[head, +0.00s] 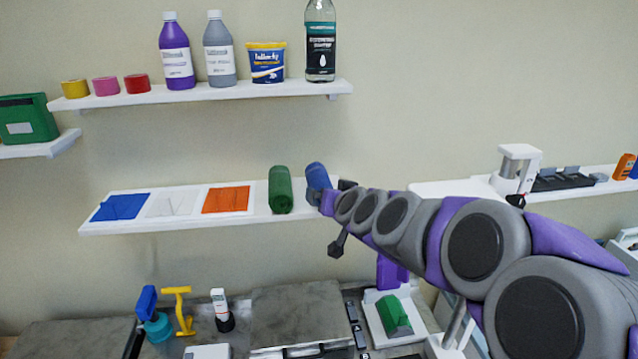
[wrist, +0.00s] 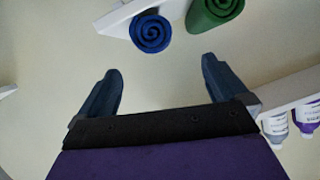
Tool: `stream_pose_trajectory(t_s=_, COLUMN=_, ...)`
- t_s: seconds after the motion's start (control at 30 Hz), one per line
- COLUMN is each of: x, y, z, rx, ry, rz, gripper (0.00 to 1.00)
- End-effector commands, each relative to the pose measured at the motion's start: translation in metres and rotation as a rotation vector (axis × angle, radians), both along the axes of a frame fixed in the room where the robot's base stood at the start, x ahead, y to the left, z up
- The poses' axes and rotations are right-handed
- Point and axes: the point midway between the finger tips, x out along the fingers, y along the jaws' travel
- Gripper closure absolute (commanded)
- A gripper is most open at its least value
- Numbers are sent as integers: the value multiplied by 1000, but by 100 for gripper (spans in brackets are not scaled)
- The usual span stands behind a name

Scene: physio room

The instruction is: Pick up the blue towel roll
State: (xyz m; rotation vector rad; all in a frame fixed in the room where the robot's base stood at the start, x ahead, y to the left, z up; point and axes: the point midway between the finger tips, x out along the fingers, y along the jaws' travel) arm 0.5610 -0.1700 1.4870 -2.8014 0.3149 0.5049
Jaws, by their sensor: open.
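The blue towel roll (head: 317,177) stands near the right end of the middle wall shelf, right of a green towel roll (head: 280,190). In the wrist view the end of the blue roll (wrist: 151,33) shows as a spiral, with the green roll (wrist: 212,12) to its right. My gripper (head: 338,216) is close to the blue roll in the head view, and my arm hides part of the roll's lower side. In the wrist view my gripper (wrist: 160,85) is open and empty. The blue roll lies ahead of the gap between the fingers, apart from them.
The middle shelf (head: 110,226) also holds flat blue, white and orange items. A shelf above (head: 215,95) carries bottles, a tub and tape rolls. A bench below (head: 255,310) holds several tools. A shelf with a device (head: 518,165) is at right.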

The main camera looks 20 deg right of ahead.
Motion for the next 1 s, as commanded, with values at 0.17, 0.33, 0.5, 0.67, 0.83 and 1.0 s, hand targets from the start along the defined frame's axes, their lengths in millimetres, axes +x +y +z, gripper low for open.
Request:
stream_pose_trajectory(t_s=0.17, x=24, y=-14, z=-13, rx=11, ry=5, rz=0, gripper=0)
stream_pose_trajectory(t_s=0.33, x=46, y=-27, z=-22, rx=17, ry=2, rz=-3, gripper=0)
stream_pose_trajectory(t_s=0.5, x=66, y=-24, z=-30, rx=12, ry=2, rz=-1, gripper=0)
stream_pose_trajectory(t_s=0.67, x=76, y=-18, z=-34, rx=5, ry=4, rz=0, gripper=0)
stream_pose_trajectory(t_s=0.83, x=79, y=-16, z=-34, rx=4, ry=3, rz=0, gripper=0)
stream_pose_trajectory(t_s=1.0, x=92, y=-25, z=-39, rx=9, ry=0, rz=-2, gripper=0)
